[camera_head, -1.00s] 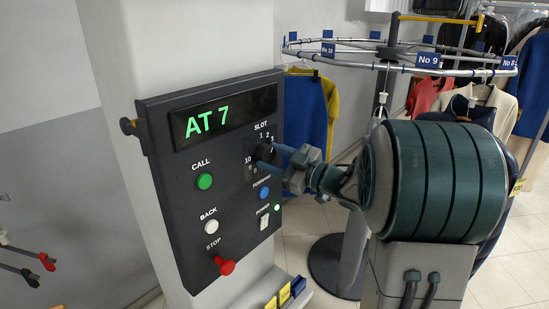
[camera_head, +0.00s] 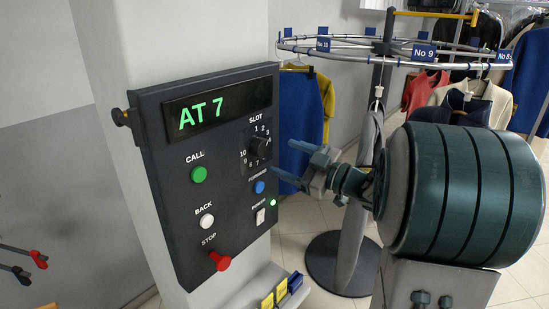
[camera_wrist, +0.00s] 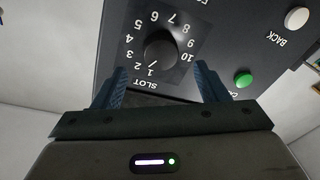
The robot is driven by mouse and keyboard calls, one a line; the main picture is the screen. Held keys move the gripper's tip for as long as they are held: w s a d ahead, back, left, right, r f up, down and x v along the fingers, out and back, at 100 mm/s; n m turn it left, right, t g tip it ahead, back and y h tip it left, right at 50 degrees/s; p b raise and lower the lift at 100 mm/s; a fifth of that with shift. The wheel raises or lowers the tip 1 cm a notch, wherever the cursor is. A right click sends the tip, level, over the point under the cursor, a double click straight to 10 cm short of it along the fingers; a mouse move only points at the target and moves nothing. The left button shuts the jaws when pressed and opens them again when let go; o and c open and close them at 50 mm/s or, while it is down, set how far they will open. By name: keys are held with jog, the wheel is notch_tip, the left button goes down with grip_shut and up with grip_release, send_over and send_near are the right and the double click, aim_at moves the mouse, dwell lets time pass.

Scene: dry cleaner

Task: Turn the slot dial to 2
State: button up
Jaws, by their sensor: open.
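The black slot dial (camera_head: 259,146) is a round knob on the dark control panel (camera_head: 158,205), ringed by white numbers. In the wrist view the dial (camera_wrist: 160,48) shows upside down, with a short white mark that appears to point near 1. My gripper (camera_head: 284,158) is open and empty, to the right of the dial and apart from it. In the wrist view the fingers (camera_wrist: 160,72) stand wide on both sides, with the dial framed between and beyond them. The green display (camera_head: 202,115) reads AT 7.
The green call button (camera_head: 199,174), blue button (camera_head: 259,187), power switch (camera_head: 260,216), white back button (camera_head: 207,221) and red stop knob (camera_head: 219,261) are close by on the panel. A clothes rail (camera_head: 340,44) with numbered tags and garments stands behind my arm.

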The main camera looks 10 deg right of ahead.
jog(key=b+v, duration=0.1)
jog(key=v, duration=0.7)
jog(key=shift+b, duration=0.3)
jog(key=w+d+m+t+h, duration=0.25)
jog(key=w+m+h, duration=0.35)
jog(key=h, duration=0.5)
jog(key=s+a+f+m+g, duration=0.2)
jog(key=s+a+f+g, duration=0.2)
jog(key=s, duration=0.4)
jog(key=s+a+f+m+g+h, duration=0.1)
jog(key=s+a+f+m+g, duration=0.2)
jog(key=s, duration=0.5)
jog(key=s+a+f+m+g, duration=0.2)
jog(key=s+a+f+g, duration=0.3)
jog(key=s+f+g, duration=0.1)
jog(key=shift+s+f+m+h, duration=0.3)
jog(key=shift+s+f, duration=0.6)
jog(key=shift+s, duration=0.2)
jog(key=shift+d, duration=0.1)
